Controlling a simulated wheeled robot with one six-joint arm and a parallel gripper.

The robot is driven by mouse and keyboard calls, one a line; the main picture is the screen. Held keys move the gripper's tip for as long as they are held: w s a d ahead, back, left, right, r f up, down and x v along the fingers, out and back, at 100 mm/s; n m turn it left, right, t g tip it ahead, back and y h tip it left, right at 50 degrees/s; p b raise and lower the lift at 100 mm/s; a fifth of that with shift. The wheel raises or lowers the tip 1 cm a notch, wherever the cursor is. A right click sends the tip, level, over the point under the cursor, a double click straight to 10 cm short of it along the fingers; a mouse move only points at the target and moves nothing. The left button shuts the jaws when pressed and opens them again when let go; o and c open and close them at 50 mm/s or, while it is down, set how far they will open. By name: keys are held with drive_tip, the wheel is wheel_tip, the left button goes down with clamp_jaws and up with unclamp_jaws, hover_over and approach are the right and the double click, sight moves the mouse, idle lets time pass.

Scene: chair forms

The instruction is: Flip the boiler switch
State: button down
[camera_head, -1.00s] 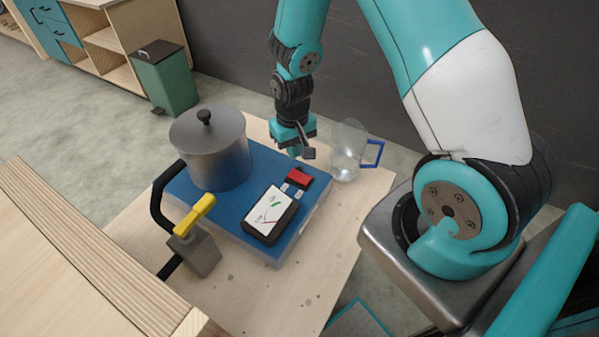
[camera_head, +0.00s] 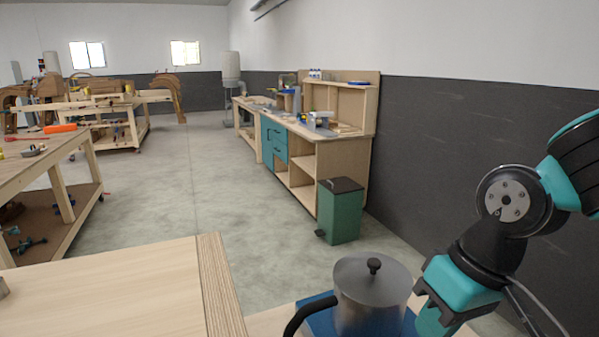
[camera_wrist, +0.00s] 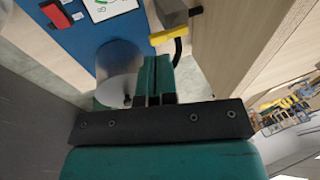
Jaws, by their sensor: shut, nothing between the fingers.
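The boiler is a metal pot (camera_head: 371,295) with a lid and black knob, standing on a blue base (camera_head: 318,318) at the bottom of the head view. In the wrist view the pot (camera_wrist: 119,68) is left of my fingers, with the blue base (camera_wrist: 84,42) behind it. The red switch (camera_wrist: 60,16) shows at the upper left of the wrist view, beside the white gauge panel (camera_wrist: 108,7). The head view cuts both off. My gripper (camera_wrist: 157,75) is shut and empty close beside the pot; I cannot tell if they touch.
A yellow-handled valve (camera_wrist: 175,36) stands near the black pipe (camera_head: 305,314) beside the pot. A light wooden top (camera_head: 120,295) lies at the lower left. A green bin (camera_head: 340,212) stands beyond, before a shelf bench (camera_head: 300,150). The grey floor (camera_head: 190,190) is open ahead.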

drive_tip(key=s+a+r+n, duration=0.1)
drive_tip(key=s+r+n, duration=0.1)
drive_tip(key=s, duration=0.5)
drive_tip(key=shift+s+a+r+n+y, duration=0.2)
drive_tip(key=shift+a+r+n+y, duration=0.15)
drive_tip(key=shift+r, duration=0.35)
